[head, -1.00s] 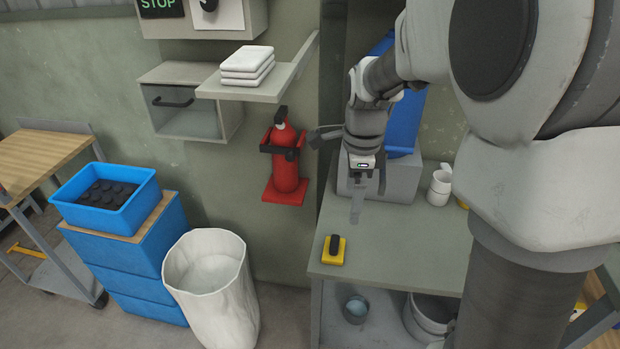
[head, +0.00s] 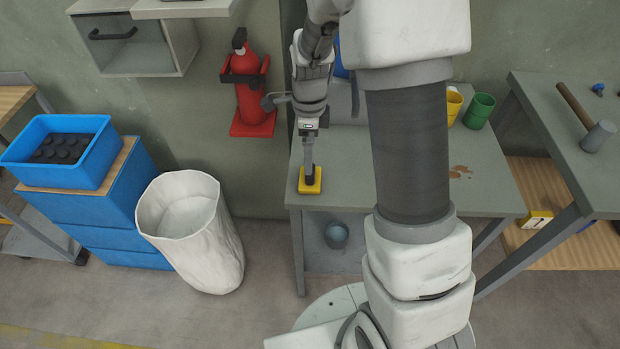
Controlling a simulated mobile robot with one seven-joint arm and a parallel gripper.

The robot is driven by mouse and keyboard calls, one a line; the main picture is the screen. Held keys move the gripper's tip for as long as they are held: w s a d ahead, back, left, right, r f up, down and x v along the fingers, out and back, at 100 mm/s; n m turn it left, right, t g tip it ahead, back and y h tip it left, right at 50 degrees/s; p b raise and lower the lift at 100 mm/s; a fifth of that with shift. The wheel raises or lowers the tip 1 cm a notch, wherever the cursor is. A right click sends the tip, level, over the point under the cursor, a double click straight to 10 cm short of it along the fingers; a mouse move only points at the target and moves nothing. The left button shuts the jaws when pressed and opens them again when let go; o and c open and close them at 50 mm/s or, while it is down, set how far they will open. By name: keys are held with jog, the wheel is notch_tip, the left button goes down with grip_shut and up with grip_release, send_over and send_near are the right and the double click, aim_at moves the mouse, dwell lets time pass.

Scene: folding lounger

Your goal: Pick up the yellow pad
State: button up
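The yellow pad (head: 302,187) lies flat on the grey table near its front left corner. It has a dark upright grip on top. My gripper (head: 309,167) points down right above the pad, its fingertips at the dark grip. The fingers line up one behind the other from here, so I cannot tell whether they are apart or closed on the grip. The pad appears to rest on the tabletop.
A red fire extinguisher (head: 250,100) hangs on the wall left of my gripper. A white bin (head: 190,235) stands left of the table.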

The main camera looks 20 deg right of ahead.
notch_tip(320, 180, down, 6)
jog(key=shift+d+f+b, duration=0.1)
jog(key=shift+f+b, duration=0.15)
jog(key=shift+b, duration=0.1)
jog(key=c, duration=1.4)
jog(key=shift+r, duration=0.1)
notch_tip(320, 180, up, 4)
jog(key=shift+r+p, duration=0.1)
jog(key=shift+p, duration=0.25)
jog(key=s+d+r, duration=0.2)
jog(key=d, duration=0.1)
jog(key=s+d+r, duration=0.1)
jog(key=d+r, duration=0.1)
jog(key=d, duration=0.1)
jog(key=s+d+r, duration=0.2)
jog(key=d, duration=0.2)
jog(key=shift+s+d+r+p, duration=0.1)
jog(key=shift+s+r+p, duration=0.2)
jog(key=shift+r, duration=0.05)
